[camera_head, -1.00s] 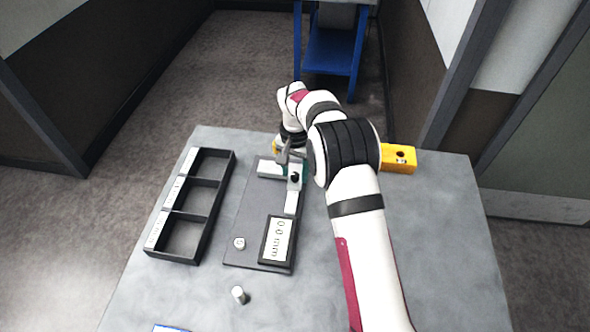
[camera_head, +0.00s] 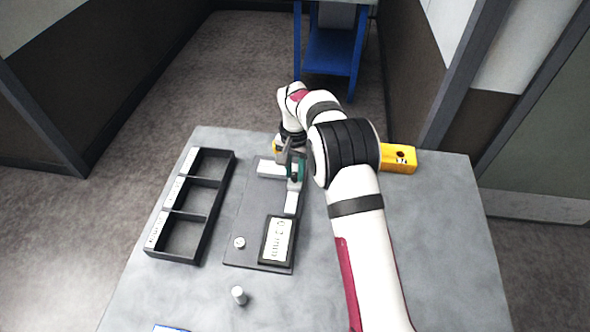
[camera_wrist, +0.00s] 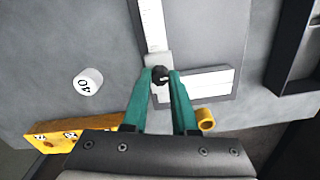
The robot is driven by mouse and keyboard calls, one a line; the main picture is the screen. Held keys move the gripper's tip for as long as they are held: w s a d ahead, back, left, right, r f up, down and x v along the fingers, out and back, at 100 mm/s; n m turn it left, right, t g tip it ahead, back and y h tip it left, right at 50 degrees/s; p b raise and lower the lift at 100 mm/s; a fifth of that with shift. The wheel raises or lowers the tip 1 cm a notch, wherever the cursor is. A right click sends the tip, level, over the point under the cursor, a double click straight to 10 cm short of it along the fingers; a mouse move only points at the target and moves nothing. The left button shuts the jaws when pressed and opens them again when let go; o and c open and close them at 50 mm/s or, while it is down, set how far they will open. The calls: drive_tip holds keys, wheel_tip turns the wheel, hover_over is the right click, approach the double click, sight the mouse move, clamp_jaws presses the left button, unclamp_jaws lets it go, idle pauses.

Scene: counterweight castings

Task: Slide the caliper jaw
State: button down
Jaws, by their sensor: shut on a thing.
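The caliper lies on a dark base plate (camera_head: 248,215), its pale beam (camera_head: 291,203) running up toward my gripper. The sliding jaw carries a black knob (camera_wrist: 160,74), seen between my fingertips in the wrist view. My gripper (camera_head: 295,170) has its teal fingers shut on this knob; they also show in the wrist view (camera_wrist: 161,82). A white jaw bar (camera_wrist: 205,84) extends sideways beside the knob. The display (camera_head: 277,240) on the plate has digits too blurred to read surely. My gripper partly hides the jaw in the head view.
A dark tray (camera_head: 207,222) with three labelled compartments stands at left. A yellow block (camera_head: 398,158) is behind my arm. A cylinder marked 40 (camera_wrist: 88,82) stands near the plate. A small metal cylinder (camera_head: 238,295) stands in front. The table's right side (camera_head: 445,240) is clear.

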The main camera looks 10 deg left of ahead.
drive_tip(key=shift+d, duration=0.1)
idle(0.5)
drive_tip(key=s, duration=0.5)
drive_tip(key=shift+s, duration=0.3)
drive_tip(key=c, duration=0.7)
unclamp_jaws()
drive_tip(key=shift+r, duration=0.1)
wheel_tip(320, 180, up, 16)
drive_tip(key=shift+f, duration=0.15)
